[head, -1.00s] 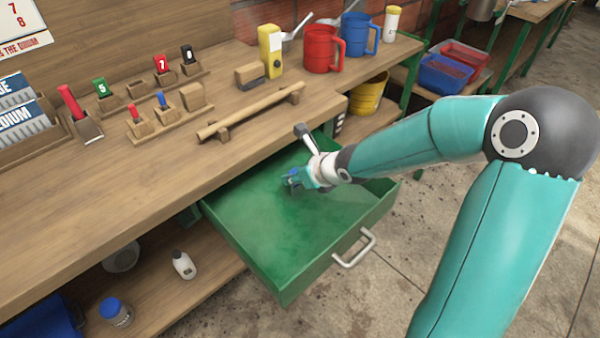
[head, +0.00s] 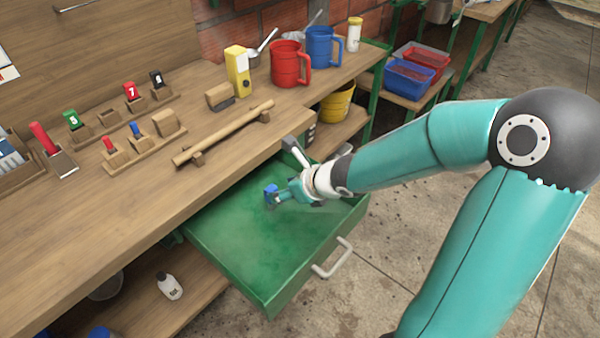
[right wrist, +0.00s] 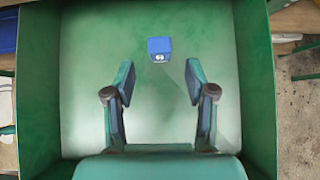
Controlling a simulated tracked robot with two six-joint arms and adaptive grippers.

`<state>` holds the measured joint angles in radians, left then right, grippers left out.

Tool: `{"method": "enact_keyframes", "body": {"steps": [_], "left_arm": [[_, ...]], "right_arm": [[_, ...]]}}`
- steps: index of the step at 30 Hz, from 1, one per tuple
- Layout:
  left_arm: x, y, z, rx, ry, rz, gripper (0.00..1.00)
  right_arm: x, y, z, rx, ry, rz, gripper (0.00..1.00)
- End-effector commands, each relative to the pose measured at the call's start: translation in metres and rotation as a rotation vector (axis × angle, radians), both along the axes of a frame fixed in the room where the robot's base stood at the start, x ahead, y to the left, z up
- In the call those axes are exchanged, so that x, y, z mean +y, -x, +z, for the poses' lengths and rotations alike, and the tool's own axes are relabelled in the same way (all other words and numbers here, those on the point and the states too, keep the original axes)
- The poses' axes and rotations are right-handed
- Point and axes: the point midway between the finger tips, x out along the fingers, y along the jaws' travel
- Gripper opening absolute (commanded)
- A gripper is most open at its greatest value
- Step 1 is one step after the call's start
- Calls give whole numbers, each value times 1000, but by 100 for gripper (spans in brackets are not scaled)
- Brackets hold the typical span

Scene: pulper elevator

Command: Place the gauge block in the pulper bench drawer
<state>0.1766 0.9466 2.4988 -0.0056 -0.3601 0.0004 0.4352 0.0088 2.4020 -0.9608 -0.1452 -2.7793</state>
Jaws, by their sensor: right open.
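The gauge block, a small blue block with a white mark (right wrist: 159,49), is inside the open green drawer (head: 240,265). In the head view the block (head: 270,190) shows just left of my right gripper's tips. My right gripper (head: 284,196) reaches down into the drawer from the right. In the right wrist view its two fingers (right wrist: 158,85) are spread, with nothing between them. The block is beyond the fingertips, apart from both, and looks to be on the drawer floor. My left gripper is not in view.
The wooden bench (head: 130,220) above the drawer carries a wooden rail (head: 222,133), a yellow box (head: 238,70), a red mug (head: 288,63) and a blue mug (head: 322,46). The drawer handle (head: 333,258) faces the open floor. Drawer walls surround my gripper.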

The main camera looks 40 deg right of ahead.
Motion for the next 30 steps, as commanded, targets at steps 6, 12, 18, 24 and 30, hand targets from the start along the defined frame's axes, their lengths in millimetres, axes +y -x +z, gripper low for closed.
{"method": "enact_keyframes", "body": {"steps": [6,12,18,24,30], "left_arm": [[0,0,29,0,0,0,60],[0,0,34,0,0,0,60],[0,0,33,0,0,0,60],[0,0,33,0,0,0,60],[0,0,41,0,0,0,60]], "right_arm": [[-2,27,31,0,0,-3,55],[-2,36,36,1,-1,1,55],[-2,36,36,1,-1,2,55],[-2,36,36,1,0,1,55],[-2,36,44,0,0,1,55]]}}
